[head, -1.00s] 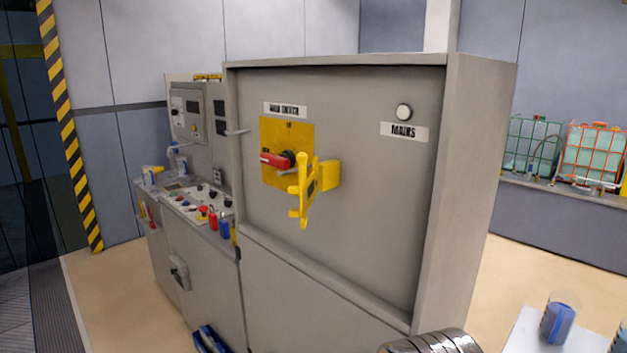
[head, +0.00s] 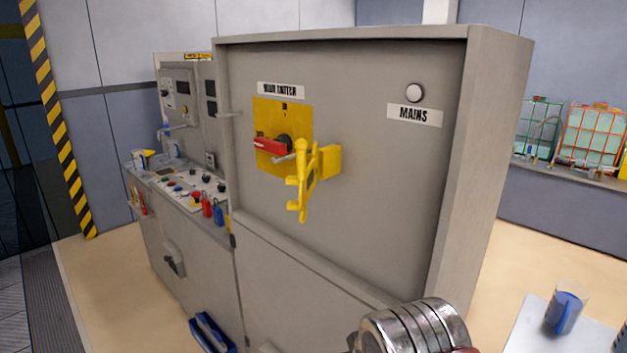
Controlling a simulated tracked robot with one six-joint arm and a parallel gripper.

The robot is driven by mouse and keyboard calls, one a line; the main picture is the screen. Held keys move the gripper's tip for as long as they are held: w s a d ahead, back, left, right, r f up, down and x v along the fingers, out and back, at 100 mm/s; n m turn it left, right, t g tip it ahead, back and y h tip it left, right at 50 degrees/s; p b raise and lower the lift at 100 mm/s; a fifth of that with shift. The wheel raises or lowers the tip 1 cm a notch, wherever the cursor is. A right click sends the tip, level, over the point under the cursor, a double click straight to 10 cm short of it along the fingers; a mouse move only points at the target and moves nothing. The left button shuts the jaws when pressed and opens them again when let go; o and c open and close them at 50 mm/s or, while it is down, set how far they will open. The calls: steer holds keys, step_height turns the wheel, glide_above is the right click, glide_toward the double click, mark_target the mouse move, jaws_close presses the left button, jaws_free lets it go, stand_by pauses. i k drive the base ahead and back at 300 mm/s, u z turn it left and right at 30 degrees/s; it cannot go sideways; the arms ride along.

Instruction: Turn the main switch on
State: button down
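The main switch is a red handle (head: 270,146) on a dark round hub, set on a yellow plate (head: 283,112) on the grey cabinet's front. The handle lies about level, its end to the left. A label reading MAIN SWITCH is above the plate. A yellow pronged bracket (head: 303,185) stands out in front of the plate's right part, joined to a yellow block (head: 331,161). A short grey pin (head: 284,158) shows between handle and bracket; I cannot tell what it joins. The round MAINS lamp (head: 415,92) looks pale and unlit. My gripper is not in view.
The cabinet's right side panel (head: 485,150) juts forward as an edge. A control desk (head: 185,188) with buttons adjoins on the left. A blue bin (head: 212,334) is low at the cabinet's foot. A blue jug (head: 565,313) stands on a light table at lower right.

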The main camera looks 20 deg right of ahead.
mark_target(280, 146)
steer(key=u, duration=1.95)
steer(key=i, duration=0.45)
steer(key=z, duration=0.05)
